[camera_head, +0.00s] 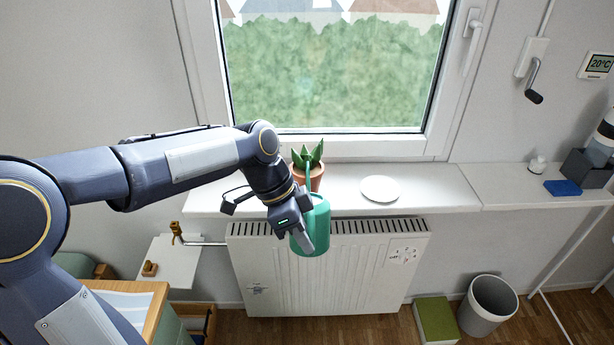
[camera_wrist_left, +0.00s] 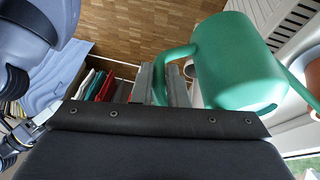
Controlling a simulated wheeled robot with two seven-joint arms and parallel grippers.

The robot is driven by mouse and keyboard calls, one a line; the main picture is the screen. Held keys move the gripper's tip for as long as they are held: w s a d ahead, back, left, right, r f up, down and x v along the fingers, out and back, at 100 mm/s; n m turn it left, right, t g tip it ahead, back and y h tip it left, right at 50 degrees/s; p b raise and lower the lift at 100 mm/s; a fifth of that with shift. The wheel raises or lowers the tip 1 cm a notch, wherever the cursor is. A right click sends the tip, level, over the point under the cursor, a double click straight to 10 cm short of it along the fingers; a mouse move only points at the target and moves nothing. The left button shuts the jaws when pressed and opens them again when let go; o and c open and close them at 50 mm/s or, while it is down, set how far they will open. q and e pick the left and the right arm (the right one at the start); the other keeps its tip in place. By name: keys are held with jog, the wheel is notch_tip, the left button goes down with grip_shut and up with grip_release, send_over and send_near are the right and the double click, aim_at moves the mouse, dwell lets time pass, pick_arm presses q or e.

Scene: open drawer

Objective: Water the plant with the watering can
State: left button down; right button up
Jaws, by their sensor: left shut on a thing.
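The green watering can (camera_head: 317,226) is held by my left gripper (camera_head: 304,232) in front of the window sill, above the radiator. In the left wrist view the can (camera_wrist_left: 238,62) is at the upper right, with its handle between the fingers of my left gripper (camera_wrist_left: 168,85). The gripper is shut on the handle. The can's thin spout rises toward the plant (camera_head: 309,160), which has pointed green leaves in a terracotta pot (camera_head: 314,176) on the sill. The can partly hides the pot. I cannot tell whether the spout touches the plant. My right gripper is not in view.
A white saucer (camera_head: 380,189) lies on the window sill (camera_head: 437,190), right of the plant. The radiator (camera_head: 350,285) is below. A grey bin (camera_head: 488,306) and a green box (camera_head: 436,321) stand on the floor. A wooden-edged desk (camera_head: 150,303) is at lower left.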

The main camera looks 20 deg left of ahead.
pick_arm(q)
jog(key=shift+g+h, duration=0.3)
jog(key=shift+g, duration=0.6)
jog(key=shift+w+r+p, duration=0.15)
jog(key=shift+r+p, duration=1.05)
jog(key=shift+p, duration=0.4)
jog(key=shift+w+r+p, duration=0.15)
jog(key=shift+r+p, duration=1.05)
jog(key=shift+p, duration=0.35)
jog(key=f+b, duration=0.1)
jog(key=b, duration=0.1)
jog(key=f+t+b, duration=0.1)
jog(key=f+b, duration=0.1)
jog(key=b, duration=0.1)
jog(key=f+t+b, duration=0.1)
jog(key=f+b, duration=0.1)
jog(key=shift+s+y, duration=0.35)
jog(key=shift+y, duration=0.05)
jog(key=f+t+b, duration=0.1)
jog(key=f+b, duration=0.1)
jog(key=b, duration=0.1)
jog(key=f+t+b, duration=0.1)
jog(key=f+b, duration=0.2)
jog(key=b, duration=0.1)
jog(key=shift+w+m+y+b, duration=0.2)
jog(key=shift+m+y+b, duration=0.1)
